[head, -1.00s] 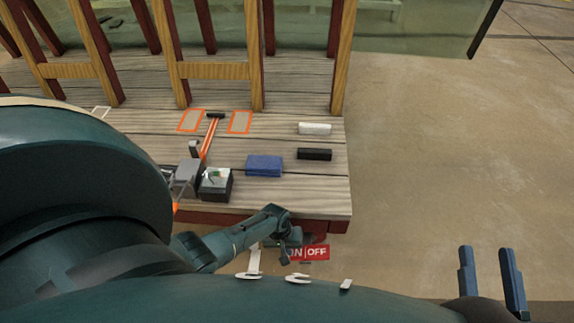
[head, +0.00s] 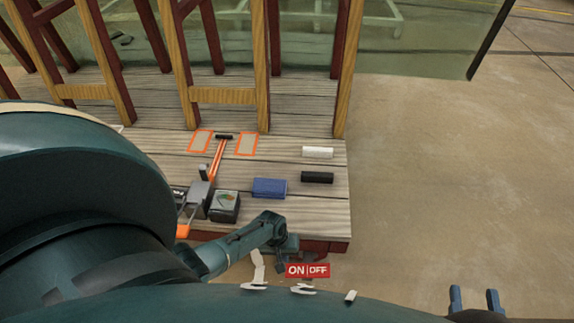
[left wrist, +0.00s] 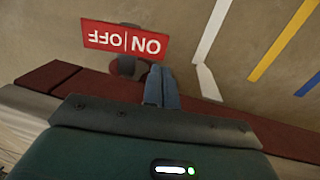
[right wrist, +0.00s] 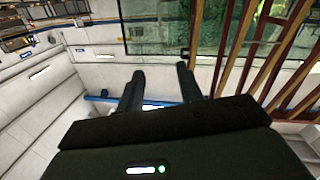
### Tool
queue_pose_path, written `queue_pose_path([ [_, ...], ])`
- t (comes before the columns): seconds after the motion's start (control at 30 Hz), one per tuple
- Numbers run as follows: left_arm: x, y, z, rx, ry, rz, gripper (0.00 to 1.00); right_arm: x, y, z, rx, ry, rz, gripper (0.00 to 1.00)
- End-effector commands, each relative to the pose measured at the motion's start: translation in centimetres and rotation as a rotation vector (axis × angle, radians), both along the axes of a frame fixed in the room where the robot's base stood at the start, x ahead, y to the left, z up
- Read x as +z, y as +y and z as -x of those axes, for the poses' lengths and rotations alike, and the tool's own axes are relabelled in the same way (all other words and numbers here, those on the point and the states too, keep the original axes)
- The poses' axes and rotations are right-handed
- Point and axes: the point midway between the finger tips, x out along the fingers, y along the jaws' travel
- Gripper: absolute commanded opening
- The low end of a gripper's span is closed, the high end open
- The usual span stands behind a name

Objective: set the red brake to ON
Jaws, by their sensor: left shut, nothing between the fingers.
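A red sign with white ON and OFF lettering (head: 307,270) hangs past the front edge of the wooden platform. The sign (left wrist: 125,41) is upside down in the left wrist view. Dark, rounded parts (left wrist: 127,66) sit by its lower edge; I cannot tell which part is the brake or how it is set. My left gripper (left wrist: 162,72) has its fingers together, empty, just beside the ON end of the sign. In the head view, its wrist is above and left of the sign. My right gripper (head: 474,291) is open and empty at the lower right, far from the sign.
The wooden platform (head: 318,212) carries a blue block (head: 269,188), a black block (head: 317,178), a white block (head: 318,152) and a dark box (head: 225,206). Wooden frames (head: 222,96) stand behind. The floor (head: 440,190) to the right is clear.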

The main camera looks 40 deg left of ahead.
Motion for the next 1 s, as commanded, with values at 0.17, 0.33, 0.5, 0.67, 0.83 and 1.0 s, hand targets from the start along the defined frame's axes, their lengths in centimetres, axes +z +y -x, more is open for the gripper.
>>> queue_pose_path([
  [0.17,3.7,0.6,0.5,0.000,0.000,0.000,0.00,0.5,-0.7,0.2,-0.034,0.165,0.009,0.36],
  [0.33,5.2,1.0,0.6,0.001,0.000,0.000,0.00,0.1,-1.0,0.5,-0.041,0.254,0.014,0.36],
  [0.5,5.5,1.1,0.7,0.001,0.001,0.001,0.00,-0.2,-1.0,0.6,-0.042,0.281,0.016,0.36],
  [0.67,5.5,1.1,0.7,0.001,0.001,0.001,0.00,-0.2,-1.0,0.7,-0.042,0.281,0.016,0.36],
  [0.83,5.4,1.1,0.7,0.001,0.001,0.001,0.00,-0.2,-1.0,0.6,-0.042,0.280,0.016,0.36],
  [1.0,5.5,1.1,0.7,0.000,0.001,0.001,0.00,-0.2,-1.0,0.6,-0.042,0.280,0.016,0.36],
])
